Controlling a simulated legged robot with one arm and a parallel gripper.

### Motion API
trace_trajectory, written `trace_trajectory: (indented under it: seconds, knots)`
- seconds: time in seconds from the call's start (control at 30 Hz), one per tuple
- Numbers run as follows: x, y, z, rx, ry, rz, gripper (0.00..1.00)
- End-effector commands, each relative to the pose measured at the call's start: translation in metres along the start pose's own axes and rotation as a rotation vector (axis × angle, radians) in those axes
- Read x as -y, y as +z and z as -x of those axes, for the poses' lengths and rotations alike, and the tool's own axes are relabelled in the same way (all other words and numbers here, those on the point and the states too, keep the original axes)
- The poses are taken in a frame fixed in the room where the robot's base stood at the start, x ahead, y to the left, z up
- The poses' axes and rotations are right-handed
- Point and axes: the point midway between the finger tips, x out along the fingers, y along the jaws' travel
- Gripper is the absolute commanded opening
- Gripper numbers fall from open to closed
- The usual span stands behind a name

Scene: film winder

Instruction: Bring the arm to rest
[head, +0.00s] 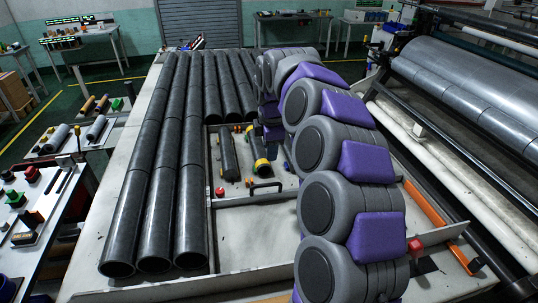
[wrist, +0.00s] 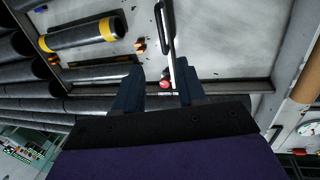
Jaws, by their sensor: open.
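My gripper (wrist: 158,82) shows in the wrist view with its two dark blue fingers spread apart. Nothing is held between them. A red knob (wrist: 165,85) and a black handle (wrist: 164,28) appear beyond the gap, on the bench's recessed tray. My grey and purple arm (head: 345,175) runs from the bottom of the head view up over the bench, right of the middle. In the head view my gripper cannot be made out; my arm's own links cover that region.
Long black tubes (head: 150,190) lie in rows on the left of the bench. A yellow-banded black roll (head: 257,151) and a plain dark roll (head: 228,153) lie in the tray. The winding machine's large grey roller (head: 470,90) stands at right. A parts table (head: 60,240) stands at left.

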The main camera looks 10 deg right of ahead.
Motion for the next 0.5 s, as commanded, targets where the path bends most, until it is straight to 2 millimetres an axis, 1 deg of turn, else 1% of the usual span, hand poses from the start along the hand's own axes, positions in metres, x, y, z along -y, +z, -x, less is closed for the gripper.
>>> trace_trajectory:
  seconds: [0.1, 0.43, 0.5]
  knots:
    - [0.0002, -0.0001, 0.0058, -0.001, -0.001, 0.0, 0.4]
    - [0.001, -0.0004, 0.0064, -0.001, -0.003, 0.0, 0.4]
    - [0.0038, -0.0014, 0.0083, -0.003, -0.004, -0.008, 0.4]
